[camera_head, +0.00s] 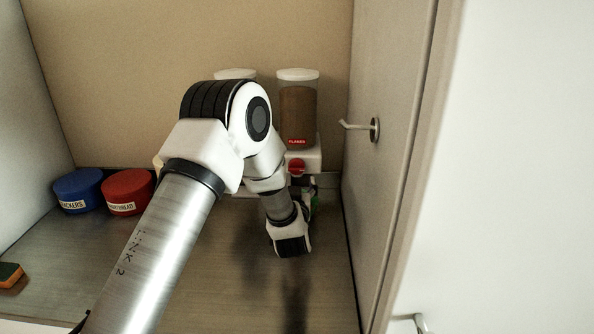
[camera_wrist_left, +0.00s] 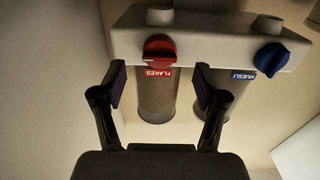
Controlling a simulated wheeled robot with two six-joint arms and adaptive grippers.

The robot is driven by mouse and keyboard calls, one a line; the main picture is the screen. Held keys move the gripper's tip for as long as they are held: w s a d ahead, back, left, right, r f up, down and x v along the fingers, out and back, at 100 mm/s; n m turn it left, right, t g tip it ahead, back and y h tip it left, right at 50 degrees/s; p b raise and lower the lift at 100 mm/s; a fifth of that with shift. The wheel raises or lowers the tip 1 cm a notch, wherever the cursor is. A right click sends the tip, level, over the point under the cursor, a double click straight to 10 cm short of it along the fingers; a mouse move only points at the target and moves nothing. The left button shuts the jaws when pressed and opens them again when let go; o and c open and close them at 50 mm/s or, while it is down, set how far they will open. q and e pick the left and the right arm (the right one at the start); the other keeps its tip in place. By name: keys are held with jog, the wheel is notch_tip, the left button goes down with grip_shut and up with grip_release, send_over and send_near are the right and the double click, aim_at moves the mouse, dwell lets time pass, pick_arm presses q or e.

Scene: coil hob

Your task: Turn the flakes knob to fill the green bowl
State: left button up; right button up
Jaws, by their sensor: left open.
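The flakes dispenser (camera_head: 298,112), a clear container with brown contents, stands at the back, with its red flakes knob (camera_head: 296,167) below. In the left wrist view, which is upside down, the red knob (camera_wrist_left: 159,49) sits above the red FLAKES label. My left gripper (camera_wrist_left: 160,82) is open and empty, its fingers spread either side of the knob's line and apart from it. In the head view my left wrist hides most of the gripper. A sliver of green (camera_head: 314,202) shows beside it; I cannot tell if this is the green bowl. My right gripper is not in view.
The muesli dispenser's blue knob (camera_wrist_left: 270,57) is beside the red one. A blue tub (camera_head: 78,194) and a red tub (camera_head: 127,194) stand at the left. A sponge (camera_head: 10,274) lies at the left edge. A wall with a hook-like handle (camera_head: 374,129) is close on the right.

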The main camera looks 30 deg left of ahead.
aim_at(296, 171)
pick_arm(q)
jog(key=shift+w+a+r+p, duration=0.3)
jog(key=shift+w+a+r, duration=0.05)
jog(key=shift+w, duration=0.15)
jog(key=shift+w+a+r+p, duration=0.25)
jog(key=shift+w+a+r, duration=0.1)
jog(key=shift+w, duration=0.15)
jog(key=w+a, duration=0.1)
jog(key=w+f, duration=0.1)
jog(key=w, duration=0.1)
jog(key=shift+a+f, duration=0.1)
jog(key=shift+a, duration=0.25)
jog(key=shift+s+d, duration=0.1)
jog(key=shift+s, duration=0.05)
jog(key=shift+s+d+r, duration=0.1)
jog(key=shift+s+r, duration=0.05)
jog(key=shift+r, duration=0.1)
jog(key=c, duration=1.2)
jog(key=shift+o, duration=0.2)
jog(key=shift+m, duration=0.4)
